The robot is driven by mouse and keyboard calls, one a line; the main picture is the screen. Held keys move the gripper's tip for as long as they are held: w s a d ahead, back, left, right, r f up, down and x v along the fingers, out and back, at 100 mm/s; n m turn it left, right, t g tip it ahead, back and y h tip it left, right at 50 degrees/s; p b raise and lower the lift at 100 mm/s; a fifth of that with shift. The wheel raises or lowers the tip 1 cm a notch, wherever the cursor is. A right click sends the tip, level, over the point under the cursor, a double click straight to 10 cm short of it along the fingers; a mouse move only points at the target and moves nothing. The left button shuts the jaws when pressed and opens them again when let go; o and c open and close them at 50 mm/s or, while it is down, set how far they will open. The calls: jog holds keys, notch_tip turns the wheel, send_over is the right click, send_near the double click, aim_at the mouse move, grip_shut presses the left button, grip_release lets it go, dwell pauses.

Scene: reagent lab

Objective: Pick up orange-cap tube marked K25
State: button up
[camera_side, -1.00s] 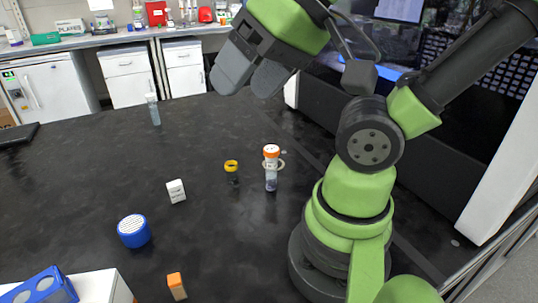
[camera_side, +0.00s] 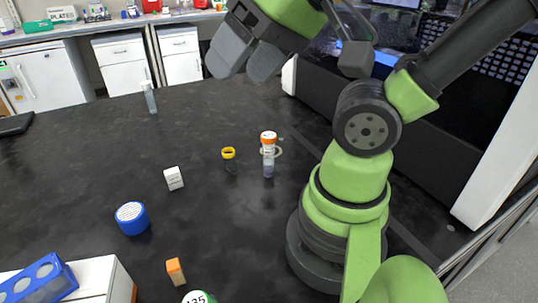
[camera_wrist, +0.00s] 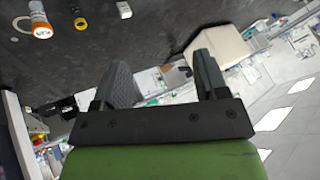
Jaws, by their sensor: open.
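An orange-cap tube (camera_side: 268,158) stands upright on the black bench, left of my arm's base, with a pale ring beside or around its upper part; I cannot tell which. Its marking is not legible, so I cannot confirm K25. In the wrist view the orange-cap tube (camera_wrist: 40,22) is at the upper left. My gripper (camera_side: 248,65) is open and empty, raised well above the bench and apart from the tube. In the wrist view my gripper (camera_wrist: 163,78) shows two spread fingers with nothing between them.
A yellow-capped vial (camera_side: 229,155) stands just left of the tube. A white box (camera_side: 173,178), blue cylinder (camera_side: 131,219), orange box (camera_side: 175,272) and blue rack (camera_side: 45,284) lie farther left and nearer. A clear tube (camera_side: 149,96) stands behind. The bench between is clear.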

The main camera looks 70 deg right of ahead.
jog(key=w+d+f+n+g+h, duration=0.2)
jog(key=w+d+f, duration=0.1)
jog(key=w+d, duration=0.15)
jog(key=n+g, duration=0.5)
jog(key=n, duration=0.1)
send_over(268, 135)
jog(key=f, duration=1.1)
jog(key=shift+a+f, duration=0.3)
jog(key=shift+f, duration=0.1)
notch_tip(268, 135, down, 4)
jog(key=shift+d+f, duration=0.1)
jog(key=shift+f, duration=0.1)
jog(key=shift+d+f, duration=0.15)
jog(key=shift+f, duration=1.3)
jog(key=shift+d+f, duration=0.1)
jog(key=shift+f, duration=1.35)
jog(key=c, duration=1)
